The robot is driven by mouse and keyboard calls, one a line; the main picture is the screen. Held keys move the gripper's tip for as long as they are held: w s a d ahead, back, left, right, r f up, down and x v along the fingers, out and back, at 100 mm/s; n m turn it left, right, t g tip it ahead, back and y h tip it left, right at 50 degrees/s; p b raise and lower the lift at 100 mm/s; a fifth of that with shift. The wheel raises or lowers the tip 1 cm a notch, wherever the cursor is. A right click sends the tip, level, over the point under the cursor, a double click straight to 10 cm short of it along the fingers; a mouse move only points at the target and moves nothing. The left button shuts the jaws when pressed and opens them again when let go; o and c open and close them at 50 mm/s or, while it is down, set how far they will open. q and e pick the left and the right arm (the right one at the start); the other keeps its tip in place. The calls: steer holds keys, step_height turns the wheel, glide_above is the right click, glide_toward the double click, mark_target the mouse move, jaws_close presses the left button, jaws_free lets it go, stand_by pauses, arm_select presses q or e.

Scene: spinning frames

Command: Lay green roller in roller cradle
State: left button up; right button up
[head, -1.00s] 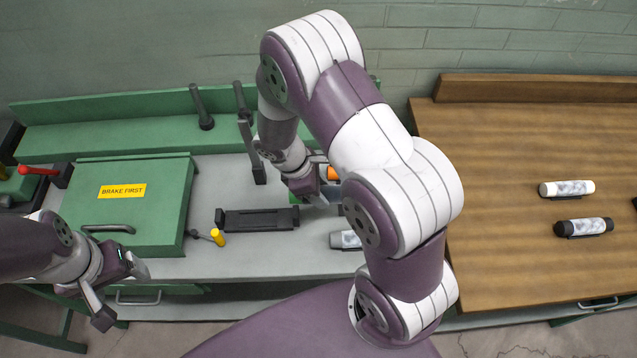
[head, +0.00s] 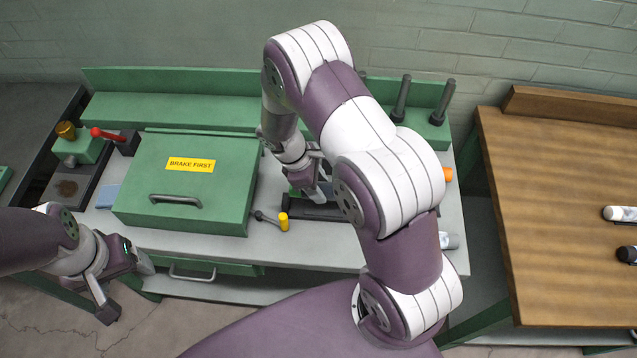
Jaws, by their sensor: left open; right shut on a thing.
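The roller cradle (head: 325,212) is a dark, low tray on the grey bench, right of the green box; my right arm partly covers it. My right gripper (head: 314,190) is above the cradle and shut on the green roller (head: 293,191). Only a little green shows beside the fingers, and I cannot tell whether the roller touches the cradle. My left gripper (head: 124,287) is open and empty in front of the bench at the lower left.
The green box (head: 190,182) has a "BRAKE FIRST" label. A yellow-tipped lever (head: 283,222) stands close left of the cradle. A grey roller (head: 449,241) and an orange thing (head: 447,174) are to the right. A wooden table (head: 560,200) holds other rollers.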

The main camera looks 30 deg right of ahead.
steer(key=shift+b+x, duration=0.6)
steer(key=shift+x, duration=0.45)
steer(key=shift+w+a+f+b, duration=0.1)
steer(key=shift+f+b, duration=0.2)
steer(key=shift+f, duration=0.25)
step_height(320, 180, down, 2)
steer(key=shift+w+a+f+b, duration=0.1)
steer(key=shift+a+f+b, duration=0.05)
steer(key=shift+b, duration=0.65)
steer(key=shift+f, duration=0.35)
steer(key=shift+f+b, duration=0.3)
steer(key=shift+b, duration=0.05)
steer(key=o, duration=1.2)
steer(key=shift+r, duration=0.1)
